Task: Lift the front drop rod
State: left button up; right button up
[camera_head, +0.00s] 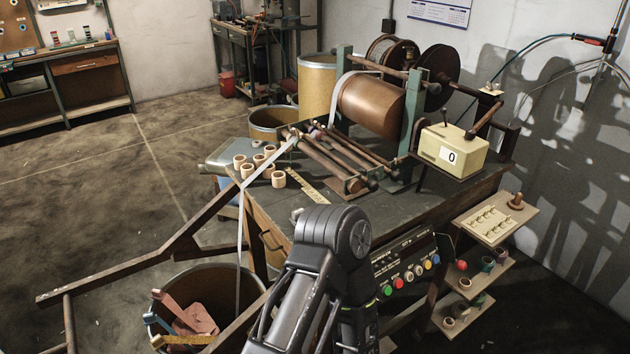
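Several parallel brown rods (325,162) lie in a frame on the bench, in front of a large copper-brown drum (370,106). The nearest of them runs from upper left to lower right, ending near a dark knob; I cannot tell for certain which one is the front drop rod. A pale tape (267,160) runs from the rods down to the left and then hangs straight down. One of my dark arms rises from the bottom centre, its rounded joint in front of the bench edge. Neither gripper shows.
Small wooden rings (278,179) and a yellow ruler (308,184) lie on the bench (400,196). A counter box (453,149) stands at right, above a button panel (405,266). A brown bar frame (130,267) juts out left, above a bin (225,279) of scraps.

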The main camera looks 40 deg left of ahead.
aim_at(373, 186)
jog(key=j+u, duration=0.15)
jog(key=u, duration=0.9)
